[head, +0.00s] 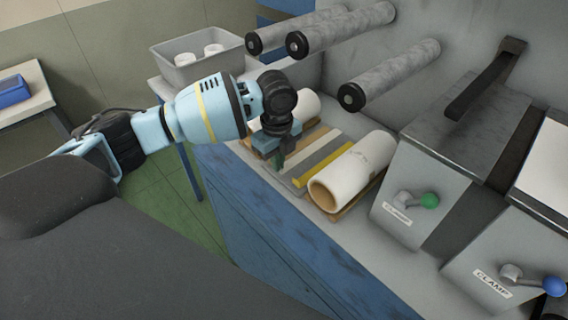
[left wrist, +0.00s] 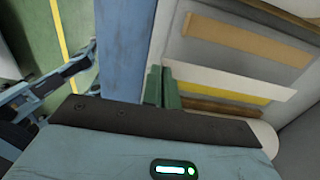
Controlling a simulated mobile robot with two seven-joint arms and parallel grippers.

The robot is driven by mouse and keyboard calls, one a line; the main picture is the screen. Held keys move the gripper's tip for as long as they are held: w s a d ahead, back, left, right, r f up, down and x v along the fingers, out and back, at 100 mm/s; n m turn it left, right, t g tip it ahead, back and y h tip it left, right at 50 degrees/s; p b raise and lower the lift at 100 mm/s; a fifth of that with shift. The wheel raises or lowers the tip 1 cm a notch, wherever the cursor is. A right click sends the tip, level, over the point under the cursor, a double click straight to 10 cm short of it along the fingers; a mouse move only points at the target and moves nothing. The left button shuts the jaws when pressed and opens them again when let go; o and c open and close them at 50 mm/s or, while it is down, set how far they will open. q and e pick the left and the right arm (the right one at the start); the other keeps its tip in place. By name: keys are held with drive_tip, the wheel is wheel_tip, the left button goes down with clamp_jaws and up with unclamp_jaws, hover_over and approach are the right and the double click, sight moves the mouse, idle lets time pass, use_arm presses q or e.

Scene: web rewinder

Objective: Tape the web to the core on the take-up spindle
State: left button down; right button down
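My left gripper (head: 279,162) is low over the left edge of the machine bed, beside a row of flat strips. Its green fingers (left wrist: 164,88) lie side by side in the left wrist view, with nothing seen between them. Another white roll (head: 308,106) lies behind, partly hidden by the gripper. I cannot tell which part is the take-up spindle. My right gripper is out of view.
Several grey rollers with black ends, one of them in front (head: 392,74), stick out from the back panel. Clamp levers with a green knob (head: 429,201) and a blue knob (head: 555,286) stand at the right. A grey bin (head: 180,71) holds white rolls behind my arm.

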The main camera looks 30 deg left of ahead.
use_arm(q)
drive_tip(key=shift+w, duration=0.65)
drive_tip(key=shift+w+d+f, duration=0.1)
drive_tip(key=shift+w+d, duration=0.05)
drive_tip(key=shift+w, duration=0.35)
wheel_tip(320, 180, down, 3)
drive_tip(key=shift+r, duration=0.1)
drive_tip(key=shift+f, duration=0.3)
drive_tip(key=c, duration=1.7)
unclamp_jaws()
